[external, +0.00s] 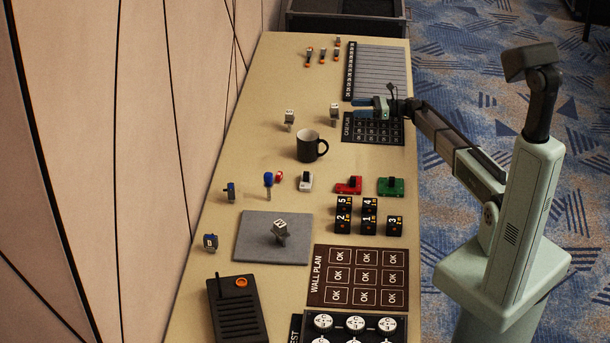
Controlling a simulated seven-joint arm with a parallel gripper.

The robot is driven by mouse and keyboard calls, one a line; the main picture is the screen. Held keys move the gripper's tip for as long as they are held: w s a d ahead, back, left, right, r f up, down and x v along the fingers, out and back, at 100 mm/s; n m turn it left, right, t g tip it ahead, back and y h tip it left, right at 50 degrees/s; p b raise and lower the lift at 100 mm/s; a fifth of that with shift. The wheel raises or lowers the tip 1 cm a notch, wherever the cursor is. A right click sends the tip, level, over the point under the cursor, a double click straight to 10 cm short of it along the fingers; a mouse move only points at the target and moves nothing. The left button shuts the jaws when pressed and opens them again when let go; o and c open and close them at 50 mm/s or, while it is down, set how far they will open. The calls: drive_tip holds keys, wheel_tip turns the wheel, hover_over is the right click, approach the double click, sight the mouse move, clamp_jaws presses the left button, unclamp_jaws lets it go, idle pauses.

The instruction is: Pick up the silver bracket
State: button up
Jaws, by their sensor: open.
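Several small silver-grey pieces with white labelled tops could be the silver bracket; I cannot tell which. One piece (281,230) stands slightly tilted on a grey mat (256,250). Two others stand on the table farther back, a left one (289,121) and a right one (334,115). My gripper (364,108) is open, with blue fingers pointing left above the dark printed card. It is just right of the right-hand back piece, apparently apart from it. Nothing shows between the fingers.
A dark mug (311,147) stands mid-table. Red (349,185) and green (390,187) blocks and several black numbered blocks (368,215) stand at right. A wall plan board (358,277) and black radio-like box (238,309) lie in front. The wall borders the table's left side.

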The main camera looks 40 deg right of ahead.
sight(334, 115)
drive_tip(key=x, duration=1.1)
drive_tip(key=shift+w+r, duration=0.1)
drive_tip(key=shift+w, duration=0.1)
drive_tip(key=shift+c, duration=0.5)
drive_tip(key=c, duration=1)
clamp_jaws()
drive_tip(key=shift+r, duration=0.15)
